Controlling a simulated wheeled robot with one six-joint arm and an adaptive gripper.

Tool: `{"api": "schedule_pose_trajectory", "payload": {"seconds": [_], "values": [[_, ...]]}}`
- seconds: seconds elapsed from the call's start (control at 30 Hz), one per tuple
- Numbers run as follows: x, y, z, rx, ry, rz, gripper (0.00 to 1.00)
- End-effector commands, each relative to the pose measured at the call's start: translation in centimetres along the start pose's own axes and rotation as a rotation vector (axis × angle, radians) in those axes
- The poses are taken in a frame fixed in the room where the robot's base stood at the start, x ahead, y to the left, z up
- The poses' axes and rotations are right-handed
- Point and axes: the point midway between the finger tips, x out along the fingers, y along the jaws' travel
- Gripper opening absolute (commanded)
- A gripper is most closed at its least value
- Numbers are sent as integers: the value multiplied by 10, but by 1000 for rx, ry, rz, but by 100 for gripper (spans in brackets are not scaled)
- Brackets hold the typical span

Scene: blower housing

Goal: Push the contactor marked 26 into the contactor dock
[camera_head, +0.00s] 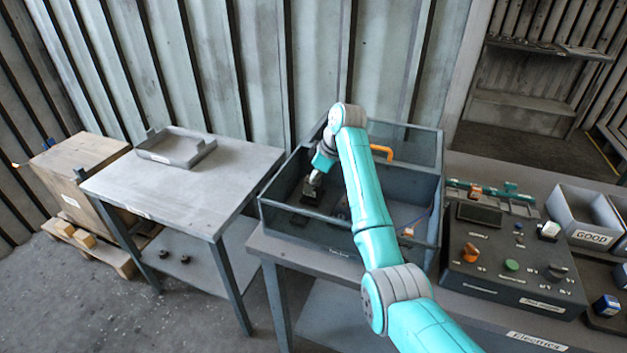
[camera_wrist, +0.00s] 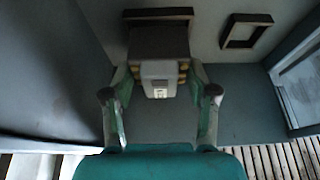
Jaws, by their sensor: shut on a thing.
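My gripper (camera_wrist: 160,76) is shut on a contactor (camera_wrist: 159,70), one finger on each side of it. The contactor has a light grey front with a small white label, a dark body and brassy terminals at its sides. The label's number is too small to read. A dark rectangular frame, apparently the contactor dock (camera_wrist: 158,13), shows right behind the contactor's far end. I cannot tell how far in the contactor sits. In the head view my gripper (camera_head: 315,180) is low inside the left part of the dark open housing (camera_head: 300,228), with the dark contactor (camera_head: 311,191) under it.
A second, empty rectangular frame (camera_wrist: 246,31) lies right of the first. The housing walls stand close around my gripper. An orange handle (camera_head: 382,152) is at its back edge. A control panel (camera_head: 513,265) stands right, a grey table (camera_head: 190,190) with a tray (camera_head: 176,148) left.

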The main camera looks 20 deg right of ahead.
Motion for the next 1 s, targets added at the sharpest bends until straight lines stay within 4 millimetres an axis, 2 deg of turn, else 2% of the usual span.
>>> {"api": "schedule_pose_trajectory", "payload": {"seconds": [1.0], "values": [[10,0,4,0,0,0,28]]}}
